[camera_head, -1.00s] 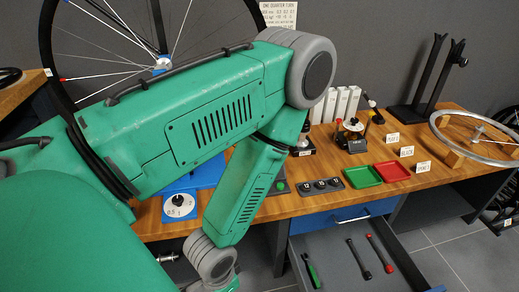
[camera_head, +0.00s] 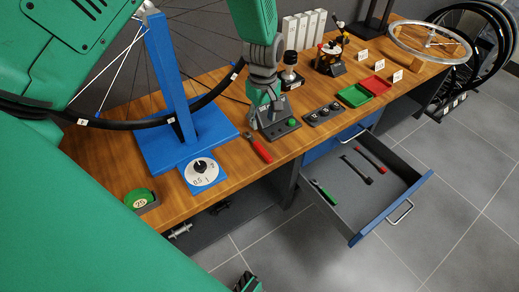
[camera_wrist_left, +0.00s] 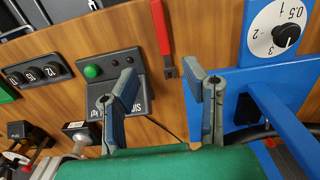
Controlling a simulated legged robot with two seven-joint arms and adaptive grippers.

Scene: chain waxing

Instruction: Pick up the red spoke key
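A red-handled tool (camera_head: 373,159) lies in the open drawer (camera_head: 390,198) beside a black-handled one (camera_head: 357,170) and a green-handled one (camera_head: 324,191). Another red-handled tool (camera_head: 259,147) with a grey end lies on the bench top; it also shows in the left wrist view (camera_wrist_left: 162,30). I cannot tell from shape alone which red tool is the spoke key. My left gripper (camera_wrist_left: 160,87) is open and empty above the bench, its fingers spread on either side below the bench tool's grey end in that view. A small dark part (camera_head: 247,282) at the bottom edge may be my right gripper.
A blue stand (camera_head: 172,90) and a dial plate (camera_head: 201,171) are left of the bench tool. A dark box with a green button (camera_head: 291,122) is close on its right. Green (camera_head: 354,96) and red (camera_head: 376,85) trays stand farther right. The floor before the drawer is clear.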

